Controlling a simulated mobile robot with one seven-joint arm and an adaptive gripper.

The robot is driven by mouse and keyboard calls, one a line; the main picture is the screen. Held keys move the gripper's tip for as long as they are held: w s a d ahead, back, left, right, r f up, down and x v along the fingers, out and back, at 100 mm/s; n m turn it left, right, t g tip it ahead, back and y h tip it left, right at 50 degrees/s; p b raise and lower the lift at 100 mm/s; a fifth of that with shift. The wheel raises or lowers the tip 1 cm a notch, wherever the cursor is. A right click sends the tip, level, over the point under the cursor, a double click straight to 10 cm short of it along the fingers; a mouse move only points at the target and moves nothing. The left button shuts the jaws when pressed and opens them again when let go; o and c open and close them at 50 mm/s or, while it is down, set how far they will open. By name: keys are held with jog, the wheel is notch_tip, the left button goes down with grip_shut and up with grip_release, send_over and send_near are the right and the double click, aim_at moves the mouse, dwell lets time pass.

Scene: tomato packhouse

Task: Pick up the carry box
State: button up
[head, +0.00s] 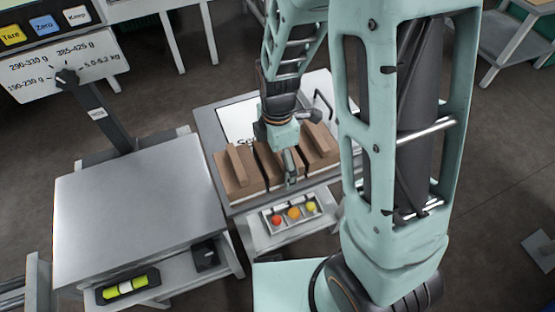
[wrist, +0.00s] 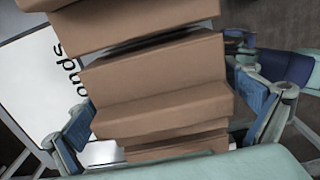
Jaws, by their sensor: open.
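Brown cardboard boxes with raised centre ridges stand side by side on a grey-topped table; a left one (head: 237,175), a middle one (head: 266,165) and a right one (head: 321,145) show in the head view. I cannot tell which is meant as the carry box. My gripper (head: 290,168) is over the middle of the row, pointing down. In the wrist view, my gripper (wrist: 170,112) is open, with one blue-padded finger at each side of a brown box (wrist: 160,75). The right finger is close to its side; contact is unclear. My wrist partly hides the boxes in the head view.
A tray (head: 268,223) with red, orange and yellow samples stands in front of the boxes. A large scale plate (head: 140,210) with a display post is on the left. A white lettered sheet (wrist: 35,90) lies behind the boxes. More boxes sit close on either side.

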jog(key=c, duration=1.2)
jog(key=shift+r, duration=0.15)
